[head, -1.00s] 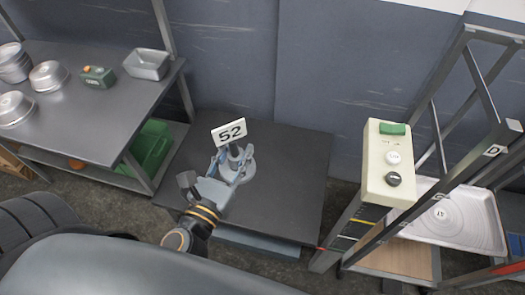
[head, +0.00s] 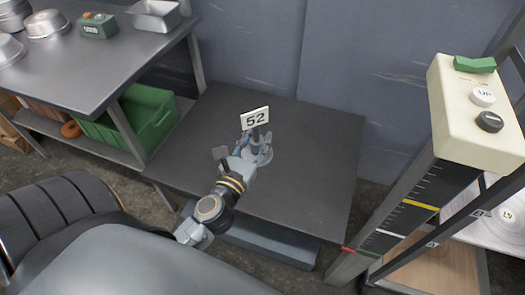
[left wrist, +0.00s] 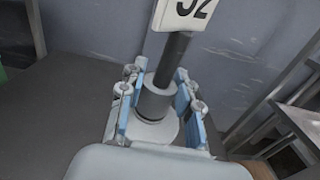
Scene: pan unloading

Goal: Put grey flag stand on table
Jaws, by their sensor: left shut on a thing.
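The grey flag stand (head: 264,155) has a round base, a dark post and a white sign reading 52 (head: 255,118). It is upright at the middle of the dark low table (head: 310,190). My left gripper (head: 246,148) reaches it from the front left and is shut on it. In the left wrist view, the stand's grey collar (left wrist: 157,101) is between the blue-padded fingers (left wrist: 158,105), with the round base below. Whether the base touches the table I cannot tell. My right gripper is not in view.
A grey workbench (head: 90,60) with metal pans and a green box (head: 97,26) stands at the left, a green crate (head: 135,120) beneath it. A cream control box (head: 470,115) on a post and a rack with a tray (head: 495,215) stand at the right. The table's right part is clear.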

